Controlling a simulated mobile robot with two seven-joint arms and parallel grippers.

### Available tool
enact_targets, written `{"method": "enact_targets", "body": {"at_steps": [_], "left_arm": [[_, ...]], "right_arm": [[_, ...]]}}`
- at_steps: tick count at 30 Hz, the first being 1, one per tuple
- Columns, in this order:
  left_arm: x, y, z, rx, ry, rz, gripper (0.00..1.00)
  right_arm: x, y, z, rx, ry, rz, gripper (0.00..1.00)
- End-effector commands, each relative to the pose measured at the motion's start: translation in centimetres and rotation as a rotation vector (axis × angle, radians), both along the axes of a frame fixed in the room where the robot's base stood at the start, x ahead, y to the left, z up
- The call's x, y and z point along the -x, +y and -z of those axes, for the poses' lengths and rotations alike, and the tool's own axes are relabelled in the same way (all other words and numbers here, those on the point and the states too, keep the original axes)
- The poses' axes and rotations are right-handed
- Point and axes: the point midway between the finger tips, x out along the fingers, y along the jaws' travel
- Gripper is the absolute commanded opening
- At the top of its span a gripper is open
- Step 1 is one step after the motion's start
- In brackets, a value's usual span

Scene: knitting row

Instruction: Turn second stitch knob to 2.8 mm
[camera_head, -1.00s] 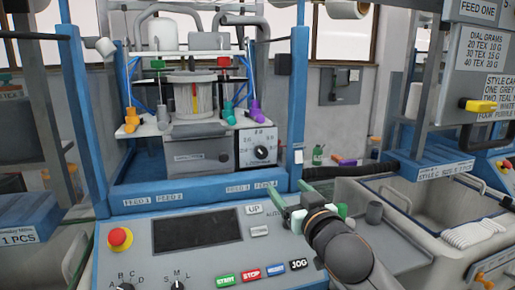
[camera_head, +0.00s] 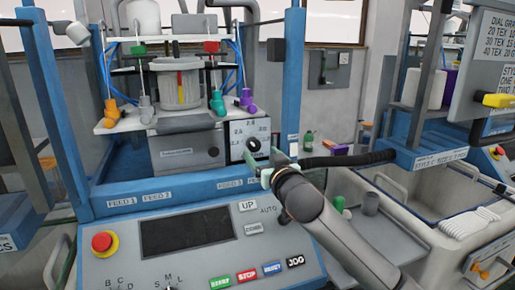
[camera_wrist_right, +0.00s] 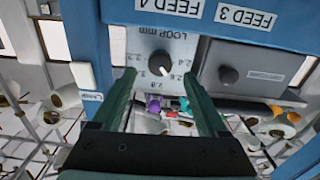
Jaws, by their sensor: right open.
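The stitch knob (camera_head: 254,145) is a dark round knob on a white dial plate (camera_head: 238,128) at the right of the grey knitting unit. In the right wrist view the knob (camera_wrist_right: 158,61) appears upside down, with a pale edge, under "LOOP mm" lettering. I cannot read its exact setting. My right gripper (camera_head: 268,170) is open, in front of and just below the dial. In the wrist view its green fingers (camera_wrist_right: 158,76) stand on both sides of the knob in the picture, with no visible contact. My left gripper is out of view.
A blue frame post (camera_head: 288,80) rises right of the dial. A blue rail (camera_head: 180,188) with feed labels runs below it. The control panel (camera_head: 130,265) with a red button (camera_head: 102,242) is in front.

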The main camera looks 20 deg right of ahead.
Motion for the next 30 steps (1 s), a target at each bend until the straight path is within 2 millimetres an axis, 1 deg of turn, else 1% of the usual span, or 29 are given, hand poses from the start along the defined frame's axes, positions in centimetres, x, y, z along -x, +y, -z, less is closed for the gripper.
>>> {"method": "enact_targets", "body": {"at_steps": [1,3,9,14,21,22,23,30], "left_arm": [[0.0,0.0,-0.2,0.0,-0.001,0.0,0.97],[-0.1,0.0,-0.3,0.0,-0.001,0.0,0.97],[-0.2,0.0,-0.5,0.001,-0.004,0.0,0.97],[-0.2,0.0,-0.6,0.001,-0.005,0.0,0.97],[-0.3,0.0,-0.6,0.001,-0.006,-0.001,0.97],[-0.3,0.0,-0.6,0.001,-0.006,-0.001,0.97],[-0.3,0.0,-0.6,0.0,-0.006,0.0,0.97],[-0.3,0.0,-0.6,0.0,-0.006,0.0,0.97]], "right_arm": [[-0.7,0.0,-0.2,-0.001,0.0,0.002,0.76],[-1.6,0.0,-0.1,-0.001,0.0,0.001,0.76],[-3.2,0.1,-0.1,0.0,-0.001,0.001,0.76],[-3.7,0.1,0.0,0.001,0.0,0.001,0.76],[-3.7,0.1,0.0,0.0,0.0,0.0,0.76],[-3.7,0.1,0.0,0.0,0.0,0.0,0.75],[-3.7,0.1,0.0,0.0,0.0,0.0,0.72],[-3.7,0.1,0.0,0.0,0.0,0.001,0.45]]}}
